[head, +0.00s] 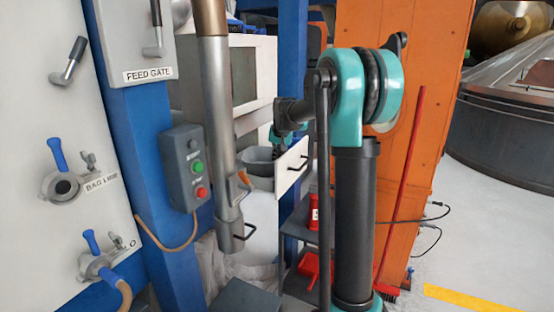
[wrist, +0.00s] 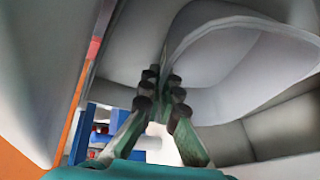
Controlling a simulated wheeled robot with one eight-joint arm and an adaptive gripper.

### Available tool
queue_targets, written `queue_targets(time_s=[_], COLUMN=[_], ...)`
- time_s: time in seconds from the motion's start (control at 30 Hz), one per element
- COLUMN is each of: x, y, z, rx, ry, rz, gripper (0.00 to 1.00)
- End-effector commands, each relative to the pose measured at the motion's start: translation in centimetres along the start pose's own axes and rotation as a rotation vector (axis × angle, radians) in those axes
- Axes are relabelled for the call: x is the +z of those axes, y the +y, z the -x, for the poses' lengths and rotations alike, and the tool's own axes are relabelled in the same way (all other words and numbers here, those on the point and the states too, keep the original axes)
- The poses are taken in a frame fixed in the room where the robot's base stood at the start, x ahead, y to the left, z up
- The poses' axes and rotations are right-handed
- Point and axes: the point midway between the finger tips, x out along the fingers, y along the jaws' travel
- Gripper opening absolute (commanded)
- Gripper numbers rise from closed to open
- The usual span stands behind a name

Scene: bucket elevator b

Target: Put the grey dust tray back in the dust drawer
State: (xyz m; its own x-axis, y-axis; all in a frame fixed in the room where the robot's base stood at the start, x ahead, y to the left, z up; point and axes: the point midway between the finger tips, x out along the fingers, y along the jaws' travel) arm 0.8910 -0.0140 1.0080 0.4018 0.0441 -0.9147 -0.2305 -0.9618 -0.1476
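The grey dust tray (head: 261,170) shows in the head view as a rounded grey shape left of the white drawer front (head: 291,168), which has a dark handle. My gripper (head: 279,140) is at the tray's upper edge, partly hidden by my arm. In the wrist view the tray's curved wall and rim (wrist: 240,62) fill the upper right. My gripper's fingers (wrist: 163,80) are close together there, with the tray's edge running down between their tips. Whether the tray rests in the drawer or hangs above it I cannot tell.
A grey pipe (head: 219,120) stands left of the drawer. A button box (head: 184,168) is on the blue post. An orange panel (head: 400,70) and a red pole (head: 401,185) stand behind my arm. Red items (head: 312,265) lie on low shelves. Open floor (head: 480,230) is at the right.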

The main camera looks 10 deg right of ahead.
Motion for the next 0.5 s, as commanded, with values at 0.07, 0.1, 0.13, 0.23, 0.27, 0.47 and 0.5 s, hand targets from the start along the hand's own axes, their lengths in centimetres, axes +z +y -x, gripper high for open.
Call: queue_targets(time_s=[0.07, 0.1, 0.13, 0.23, 0.27, 0.47, 0.5], x=[-0.03, -0.02, -0.02, 0.06, 0.10, 0.37, 0.44], y=[-0.01, -0.01, -0.01, 0.02, 0.03, 0.12, 0.14], z=[0.02, 0.02, 0.01, -0.18, -0.26, -0.82, -0.94], rx=[0.000, 0.000, 0.000, 0.000, 0.000, 0.000, -0.001], ry=[0.000, 0.000, 0.000, 0.000, 0.000, 0.000, 0.000], rz=[0.000, 0.000, 0.000, 0.000, 0.000, 0.000, 0.000], gripper=[0.00, 0.00, 0.00, 0.00, 0.00, 0.00, 0.00])
